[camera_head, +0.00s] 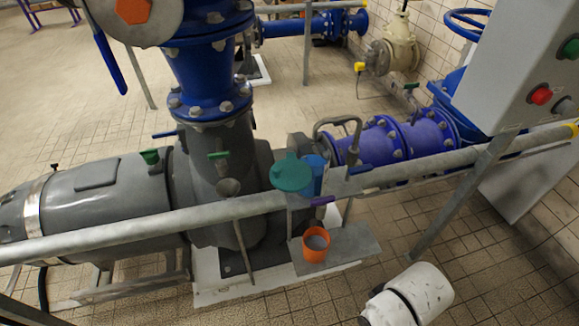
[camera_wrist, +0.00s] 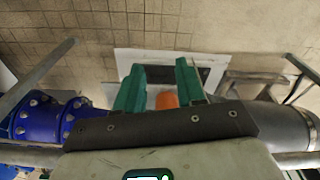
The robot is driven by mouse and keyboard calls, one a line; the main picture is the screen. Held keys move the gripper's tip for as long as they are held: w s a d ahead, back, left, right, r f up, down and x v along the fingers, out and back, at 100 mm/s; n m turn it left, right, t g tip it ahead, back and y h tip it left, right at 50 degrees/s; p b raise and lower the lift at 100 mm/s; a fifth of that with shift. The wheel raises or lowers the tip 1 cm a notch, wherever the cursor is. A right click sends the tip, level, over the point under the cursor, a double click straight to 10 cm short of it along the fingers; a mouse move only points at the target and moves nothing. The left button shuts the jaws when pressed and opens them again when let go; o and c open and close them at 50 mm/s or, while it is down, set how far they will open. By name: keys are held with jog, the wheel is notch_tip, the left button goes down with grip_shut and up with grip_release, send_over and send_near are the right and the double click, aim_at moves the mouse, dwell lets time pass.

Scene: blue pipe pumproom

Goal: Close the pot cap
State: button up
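An open orange pot (camera_head: 316,245) with a greyish inside stands upright on a grey plate (camera_head: 352,250) in the head view. A teal round lid-like piece (camera_head: 291,173), probably the cap, shows above and left of it, apart from the pot's mouth, near a blue cylinder (camera_head: 314,176). In the wrist view my gripper (camera_wrist: 160,80) has two green fingers standing apart. An orange thing (camera_wrist: 166,100), likely the pot, shows between and beyond them; its lower part is hidden by my gripper's dark palm. I cannot tell whether the fingers touch it. I cannot make out my gripper in the head view.
A grey rail (camera_head: 150,222) crosses in front of the large grey pump (camera_head: 110,190). Blue flanged pipes (camera_head: 390,143) lie to the right, beside a grey control box (camera_head: 525,65) with buttons. The tiled floor (camera_head: 290,305) in front is partly free.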

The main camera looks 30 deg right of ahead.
jog(key=shift+o, duration=0.4)
jog(key=shift+w+d+r+m+h, duration=0.15)
jog(key=shift+w+d+m+h, duration=0.15)
jog(key=shift+w, duration=0.1)
jog(key=w+d+r+m+t+h+p, duration=0.2)
jog(key=w+d+r+m+h+p, duration=0.15)
jog(key=w, duration=0.25)
jog(key=m+t+h+p, duration=0.2)
jog(key=t+h+p, duration=0.4)
jog(key=t, duration=0.6)
send_near(276, 172)
jog(key=shift+y, duration=0.35)
jog(key=x, duration=0.3)
jog(key=p+x, duration=0.1)
jog(key=x, duration=0.5)
jog(key=shift+w+d+r, duration=0.25)
jog(key=shift+d+r, duration=0.05)
jog(key=shift+w+d+f+p, duration=0.1)
jog(key=shift+w+d+p, duration=0.25)
jog(key=shift+w, duration=0.25)
grip_shut()
